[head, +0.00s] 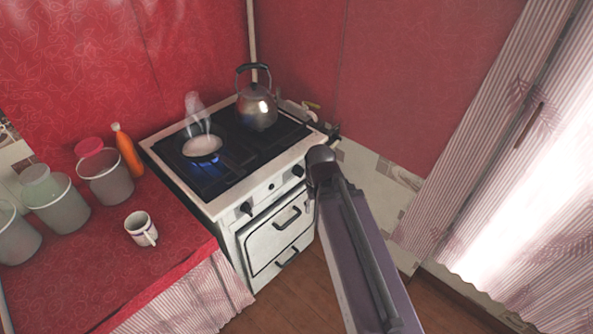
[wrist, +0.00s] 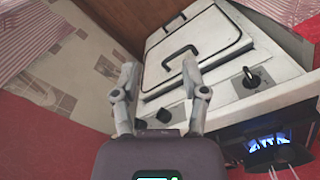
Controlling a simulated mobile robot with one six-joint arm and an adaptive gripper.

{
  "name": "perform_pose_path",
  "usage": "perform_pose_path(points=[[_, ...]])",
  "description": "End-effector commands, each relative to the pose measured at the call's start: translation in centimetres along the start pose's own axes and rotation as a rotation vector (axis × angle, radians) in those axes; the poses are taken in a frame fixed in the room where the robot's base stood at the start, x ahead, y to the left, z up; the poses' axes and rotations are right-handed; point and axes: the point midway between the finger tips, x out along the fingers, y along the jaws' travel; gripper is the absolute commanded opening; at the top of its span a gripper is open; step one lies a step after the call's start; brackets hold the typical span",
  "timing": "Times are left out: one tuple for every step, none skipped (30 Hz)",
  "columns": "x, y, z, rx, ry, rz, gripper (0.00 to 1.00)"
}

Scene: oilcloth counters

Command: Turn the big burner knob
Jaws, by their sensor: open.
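The white stove (head: 232,208) has black control knobs along its front panel. In the head view one knob (head: 246,208) is at the left, and another knob (head: 298,171) is at the right, beside my arm. A small dark fitting (head: 271,186) sits between them. In the wrist view my gripper (wrist: 161,72) is open and empty, its fingers spread apart. A black knob (wrist: 164,115) shows between the fingers, lower down; contact cannot be told. Another knob (wrist: 250,78) is right of the fingers. I cannot tell which knob is the big burner's. My fingers cannot be made out in the head view.
A steaming pan (head: 202,147) sits over a blue flame (head: 204,166) on the left of the hob. A kettle (head: 257,107) stands at the back. Canisters (head: 106,180), an orange bottle (head: 128,152) and a mug (head: 140,229) are on the red counter (head: 85,265).

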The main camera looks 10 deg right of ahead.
Motion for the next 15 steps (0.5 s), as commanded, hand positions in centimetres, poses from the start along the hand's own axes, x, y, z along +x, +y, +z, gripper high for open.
perform_pose_path(points=[[0.0,0.0,0.0,0.000,0.000,0.000,0.57],[0.0,0.0,0.0,0.000,0.000,0.000,0.57],[0.0,0.0,0.0,0.000,0.000,0.000,0.57],[0.0,0.0,0.0,0.000,0.000,0.000,0.57],[0.0,0.0,0.0,0.000,0.000,0.000,0.57],[0.0,0.0,0.0,0.000,0.000,0.000,0.66],[0.0,0.0,0.0,0.000,0.000,0.000,0.75],[0.1,0.0,0.0,-0.001,0.001,-0.001,0.84],[0.1,0.0,-0.1,-0.003,0.002,-0.004,0.95],[0.2,0.0,-0.1,-0.006,0.004,-0.007,0.95],[0.4,0.0,-0.2,-0.010,0.006,-0.012,0.95],[0.6,-0.1,-0.4,-0.016,0.011,-0.020,0.95],[0.8,-0.1,-0.5,-0.023,0.016,-0.028,0.95],[1.1,-0.1,-0.7,-0.032,0.021,-0.037,0.95],[1.4,0.1,-1.0,-0.042,0.030,-0.053,0.95]])
